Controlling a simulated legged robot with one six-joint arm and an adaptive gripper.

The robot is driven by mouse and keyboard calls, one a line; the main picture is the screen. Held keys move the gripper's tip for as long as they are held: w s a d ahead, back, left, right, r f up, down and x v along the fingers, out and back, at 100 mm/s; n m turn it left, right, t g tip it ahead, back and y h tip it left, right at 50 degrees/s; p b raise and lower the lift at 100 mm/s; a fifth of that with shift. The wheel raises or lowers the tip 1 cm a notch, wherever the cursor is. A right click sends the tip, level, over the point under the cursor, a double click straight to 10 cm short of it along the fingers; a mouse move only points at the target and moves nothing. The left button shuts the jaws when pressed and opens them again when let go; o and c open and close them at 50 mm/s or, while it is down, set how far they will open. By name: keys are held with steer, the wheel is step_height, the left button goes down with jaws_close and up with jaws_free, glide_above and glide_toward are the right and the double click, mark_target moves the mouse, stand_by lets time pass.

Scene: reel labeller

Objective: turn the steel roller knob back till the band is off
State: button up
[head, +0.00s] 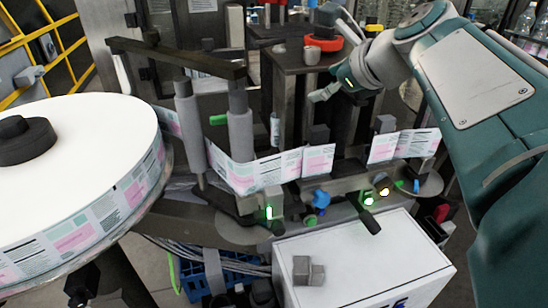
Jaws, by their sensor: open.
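A small grey cylindrical knob (311,56), seemingly the steel roller knob, stands on a dark plate (288,62) at the top middle. A red-orange ring (324,43) with a dark centre lies just behind it. My gripper (324,56) comes in from the right, with its fingers spread wide. One finger is above and one below the knob in the picture; I see no contact, and the depth between them is hard to judge. A printed label strip (262,172) runs past the rollers, with a gap before its right piece (403,145). I cannot tell which part is the task's band.
A big white label reel (85,125) fills the left. Grey rollers (240,135) stand under a dark bar (175,57). A white cabinet (360,265) is at the front. Green lamps (368,199) glow on the machine. A yellow fence (60,50) is at the back left.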

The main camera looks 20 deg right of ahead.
steer(key=s+a+f+n+g+h, duration=0.1)
steer(key=s+a+f+n+g, duration=0.1)
steer(key=s+a+f+n, duration=0.2)
steer(key=s+a+f+n+g+h, duration=0.1)
steer(key=s+a+f+n+g, duration=0.1)
steer(key=s+a+f+n, duration=0.2)
steer(key=s+f+n, duration=0.3)
steer(key=f+n, duration=0.5)
steer(key=n, duration=0.2)
steer(key=shift+s+g, duration=0.3)
steer(key=shift+s, duration=0.1)
steer(key=shift+r, duration=0.1)
